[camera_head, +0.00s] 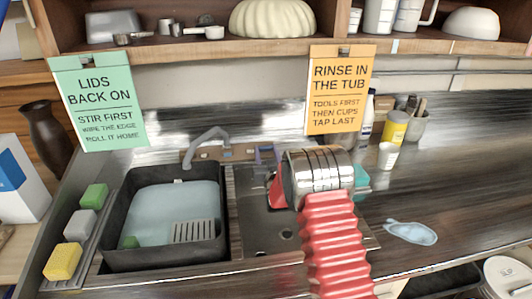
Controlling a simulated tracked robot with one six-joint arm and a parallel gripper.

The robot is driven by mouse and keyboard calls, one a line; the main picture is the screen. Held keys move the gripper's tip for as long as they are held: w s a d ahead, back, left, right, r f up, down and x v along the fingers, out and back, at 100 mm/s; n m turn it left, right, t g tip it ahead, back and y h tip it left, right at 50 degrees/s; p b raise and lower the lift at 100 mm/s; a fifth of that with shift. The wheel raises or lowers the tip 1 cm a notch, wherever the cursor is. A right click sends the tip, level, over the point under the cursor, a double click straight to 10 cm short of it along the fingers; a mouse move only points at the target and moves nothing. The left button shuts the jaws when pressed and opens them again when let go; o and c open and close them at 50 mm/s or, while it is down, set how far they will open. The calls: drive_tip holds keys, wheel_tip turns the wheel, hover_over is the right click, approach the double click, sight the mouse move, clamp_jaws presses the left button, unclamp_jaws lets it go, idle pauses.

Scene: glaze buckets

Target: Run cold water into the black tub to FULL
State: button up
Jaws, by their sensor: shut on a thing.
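The black tub (114,220) stands in the left sink bay. Pale blue water (170,200) appears to cover its floor, below the rim; a FULL mark cannot be made out. The grey spout (205,142) arches over the tub's back edge, and no stream shows clearly. A blue-violet tap lever (267,153) stands right of the spout. My gripper (273,182) is just in front of it, mostly hidden by my metal wrist. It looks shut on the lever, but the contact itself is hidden.
A slotted white piece (194,231) and a green piece (130,242) are in the tub. Three sponges (80,225) line the sink's left edge. A yellow jar (395,128) and white cup (387,155) stand at the right. The right counter is mostly clear.

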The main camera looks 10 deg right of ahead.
drive_tip(key=o, duration=1.1)
drive_tip(key=shift+c, duration=0.2)
drive_tip(key=s+f, duration=0.1)
drive_tip(key=s, duration=1.2)
drive_tip(key=shift+s+f, duration=0.2)
drive_tip(key=shift+s, duration=0.15)
drive_tip(key=shift+a, duration=0.1)
